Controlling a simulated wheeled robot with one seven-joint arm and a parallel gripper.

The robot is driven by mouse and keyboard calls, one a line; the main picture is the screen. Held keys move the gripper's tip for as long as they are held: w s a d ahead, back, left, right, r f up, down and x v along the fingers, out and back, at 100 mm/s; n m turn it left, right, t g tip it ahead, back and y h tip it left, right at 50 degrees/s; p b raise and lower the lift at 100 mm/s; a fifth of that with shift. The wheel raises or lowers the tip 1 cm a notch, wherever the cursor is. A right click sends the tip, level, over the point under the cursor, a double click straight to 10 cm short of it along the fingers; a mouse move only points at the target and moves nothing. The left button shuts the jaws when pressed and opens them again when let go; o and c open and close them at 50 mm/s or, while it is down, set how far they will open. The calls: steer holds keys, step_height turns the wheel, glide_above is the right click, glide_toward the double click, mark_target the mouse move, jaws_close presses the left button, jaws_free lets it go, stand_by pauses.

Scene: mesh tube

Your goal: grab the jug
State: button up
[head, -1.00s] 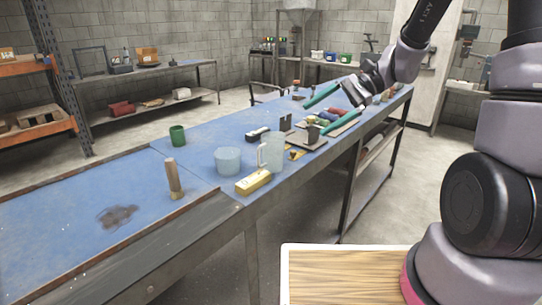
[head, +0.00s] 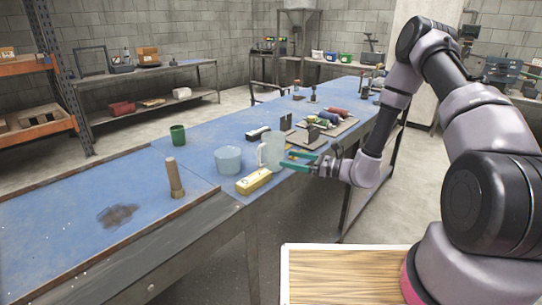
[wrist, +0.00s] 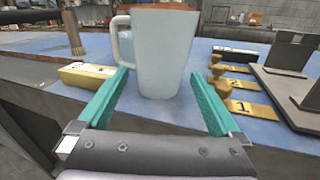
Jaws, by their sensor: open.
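The jug (head: 272,151) is pale, translucent and upright on the blue workbench (head: 120,185), near its front edge. Its handle is on the left side. In the wrist view the jug (wrist: 164,50) stands straight ahead, with its rim near the top of the picture. My gripper (head: 290,160) is just right of the jug, low over the bench edge. In the wrist view its two teal fingers (wrist: 162,92) are spread wide, one to each side of the jug's lower part. Nothing is held. I cannot tell exactly how far the fingertips reach along the jug.
A yellow box (head: 254,181) and a pale round tub (head: 228,160) stand close left of the jug. A wooden-handled brush (head: 174,178) and a green cup (head: 178,135) are farther left. Brass pieces (wrist: 238,107) and a dark plate (wrist: 290,95) lie to the right.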

mark_target(271, 154)
steer(key=x, duration=0.7)
steer(key=shift+w+a, duration=0.1)
steer(key=shift+a, duration=0.3)
steer(key=shift+c, duration=0.3)
steer(key=c, duration=1.3)
steer(key=shift+r, duration=0.1)
